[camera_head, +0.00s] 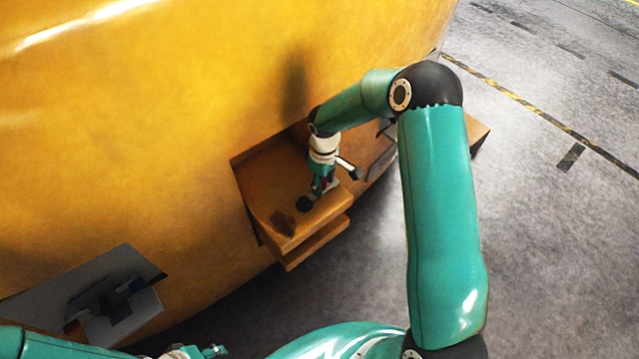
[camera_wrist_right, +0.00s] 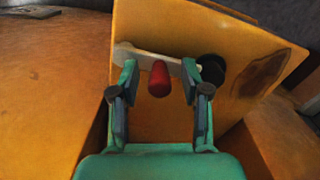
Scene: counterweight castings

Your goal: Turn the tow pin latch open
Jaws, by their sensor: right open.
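The tow pin latch shows in the right wrist view as a pale metal lever (camera_wrist_right: 140,57) with a red grip (camera_wrist_right: 159,80). It lies on top of the orange-yellow bracket (camera_wrist_right: 150,25), with a round black knob (camera_wrist_right: 211,68) at its right. My right gripper (camera_wrist_right: 159,72) is open, with one finger on each side of the red grip. Contact with the grip cannot be told. In the head view my right gripper (camera_head: 324,187) reaches down onto the bracket (camera_head: 268,190), beside the black knob (camera_head: 304,204), and hides most of the latch. My left gripper (camera_head: 205,352) shows only partly at the bottom edge.
The large curved yellow casting (camera_head: 150,120) fills the left and middle of the head view. A grey recessed panel (camera_head: 60,297) with small dark parts sits at its lower left. Grey floor (camera_head: 545,230) with a yellow-black line (camera_head: 530,112) lies clear at right.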

